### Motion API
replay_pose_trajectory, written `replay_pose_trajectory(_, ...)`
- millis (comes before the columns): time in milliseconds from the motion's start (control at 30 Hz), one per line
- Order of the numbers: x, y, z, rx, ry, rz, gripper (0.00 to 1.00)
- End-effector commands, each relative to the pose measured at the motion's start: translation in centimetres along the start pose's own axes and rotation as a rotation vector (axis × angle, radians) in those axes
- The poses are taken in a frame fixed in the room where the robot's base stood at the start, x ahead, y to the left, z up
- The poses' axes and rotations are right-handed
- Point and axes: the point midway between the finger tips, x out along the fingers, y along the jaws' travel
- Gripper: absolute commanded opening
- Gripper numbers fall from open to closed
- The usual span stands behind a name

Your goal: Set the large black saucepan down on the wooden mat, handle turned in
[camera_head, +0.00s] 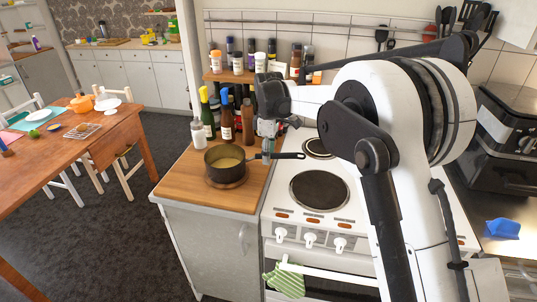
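The large black saucepan (225,172) is upright over the round wooden mat (229,186) on the wooden counter. It holds something yellowish. I cannot tell whether its base rests on the mat or hangs just above it. Its black handle (289,156) points right, across the counter's edge and over the cooker. My gripper (265,154) reaches down to the handle near the pan and looks shut on it. The fingertips are small and partly hidden by the handle.
Several bottles (227,115) and a white bottle (198,133) stand close behind the pan. A spice shelf (228,76) is above them. The white cooker (318,222) with dark hotplates (319,189) adjoins on the right. The counter's front left (180,183) is clear.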

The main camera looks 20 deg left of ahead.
Motion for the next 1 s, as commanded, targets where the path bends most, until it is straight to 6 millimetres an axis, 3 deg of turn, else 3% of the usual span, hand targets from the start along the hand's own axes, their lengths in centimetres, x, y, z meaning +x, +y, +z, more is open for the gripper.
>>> replay_pose_trajectory(167,-2.0,0.0,0.0,0.0,0.0,0.0,0.39)
replay_pose_trajectory(600,-10.0,0.0,0.0,0.0,0.0,0.0,0.39)
replay_pose_trajectory(800,-11.6,0.0,0.0,0.0,0.0,0.0,0.39)
replay_pose_trajectory(1000,-11.8,0.0,0.0,0.0,0.0,0.0,0.39)
